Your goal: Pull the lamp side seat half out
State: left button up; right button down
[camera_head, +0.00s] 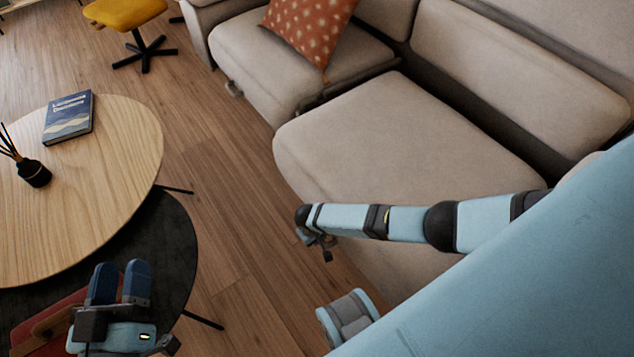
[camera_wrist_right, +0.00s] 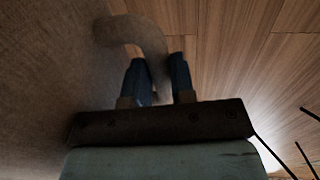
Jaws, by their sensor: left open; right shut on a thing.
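The beige sofa seat (camera_head: 395,130) that my right arm reaches runs across the middle right of the head view. My right gripper (camera_head: 318,243) is at its front, low beside the floor. In the right wrist view, a curved loop handle (camera_wrist_right: 150,35) stands out from the seat's front face (camera_wrist_right: 45,70). The blue fingers of my right gripper (camera_wrist_right: 158,80) are shut on this handle. My left gripper (camera_head: 120,283) is open and empty above the dark low table. The lamp is not in view.
A second beige seat (camera_head: 255,60) with a patterned orange cushion (camera_head: 310,25) adjoins at the back. A round wooden table (camera_head: 110,170) with a book (camera_head: 68,117) and a reed diffuser (camera_head: 33,172) overlaps a black table (camera_head: 170,240) at left. Bare wood floor (camera_head: 215,175) lies between.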

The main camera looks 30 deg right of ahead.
jog(key=shift+w+r, duration=0.1)
jog(key=shift+w, duration=0.1)
jog(key=c, duration=1.2)
grip_release()
jog(key=shift+o, duration=1.2)
jog(key=shift+s, duration=0.15)
jog(key=shift+r, duration=0.3)
pick_arm(q)
jog(key=s+a+f+g+y+p, duration=0.2)
jog(key=a+f+g+y+p, duration=0.2)
jog(key=f, duration=0.6)
jog(key=shift+s+a+f+g+p, duration=0.15)
jog(key=shift+s+a+g+p, duration=0.15)
jog(key=shift+g+p, duration=0.7)
pick_arm(e)
notch_tip(320, 180, up, 13)
jog(key=a, duration=0.2)
jog(key=shift+a, duration=0.3)
pick_arm(q)
jog(key=shift+t, duration=0.3)
pick_arm(e)
jog(key=shift+s, duration=0.1)
